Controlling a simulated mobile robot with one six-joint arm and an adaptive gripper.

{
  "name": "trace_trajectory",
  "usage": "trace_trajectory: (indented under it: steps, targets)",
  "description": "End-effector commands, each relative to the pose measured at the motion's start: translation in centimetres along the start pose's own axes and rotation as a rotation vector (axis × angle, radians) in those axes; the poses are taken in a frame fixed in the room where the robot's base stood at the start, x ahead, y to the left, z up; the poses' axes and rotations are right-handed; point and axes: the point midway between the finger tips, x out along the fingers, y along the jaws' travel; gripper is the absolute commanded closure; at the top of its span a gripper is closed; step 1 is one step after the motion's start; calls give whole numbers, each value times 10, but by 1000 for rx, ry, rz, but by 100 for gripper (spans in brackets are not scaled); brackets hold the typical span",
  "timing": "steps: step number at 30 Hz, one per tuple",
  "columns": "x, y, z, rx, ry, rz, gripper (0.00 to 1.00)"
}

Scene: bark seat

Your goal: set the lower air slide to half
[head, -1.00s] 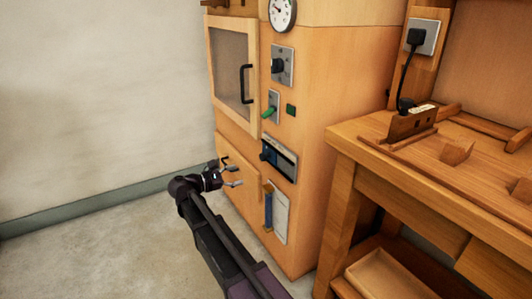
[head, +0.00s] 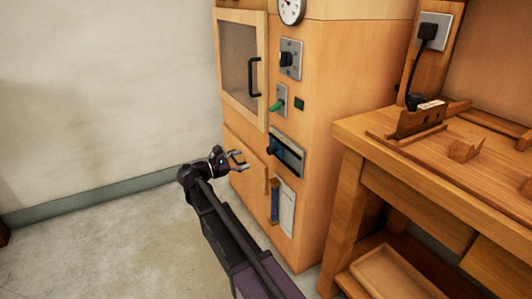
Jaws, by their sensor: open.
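A slide panel (head: 287,155) with a dark and blue strip, a pale edge and a dark knob (head: 272,150) at its left end is on the wooden cabinet's front, below the green lever. It looks like the air slide, but its markings are too small to read. My gripper (head: 241,160) is open and empty, left of the knob and slightly lower in the picture. It appears apart from the knob, in front of the lower cabinet door. The fingers point right, toward the cabinet.
The wooden cabinet (head: 345,75) also carries a gauge (head: 291,8), a dark knob plate (head: 290,60), a green lever (head: 277,104), a door handle (head: 254,76) and a white sheet (head: 288,208) beside a blue strip. A workbench (head: 365,150) stands close right. Floor at left is clear.

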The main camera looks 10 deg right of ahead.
Motion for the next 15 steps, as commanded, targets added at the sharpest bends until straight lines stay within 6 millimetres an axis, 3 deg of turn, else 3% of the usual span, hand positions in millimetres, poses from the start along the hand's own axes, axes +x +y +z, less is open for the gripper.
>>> trace_trajectory:
  steps: [15]
  targets:
    - [80,0,0,0,-1,-3,22]
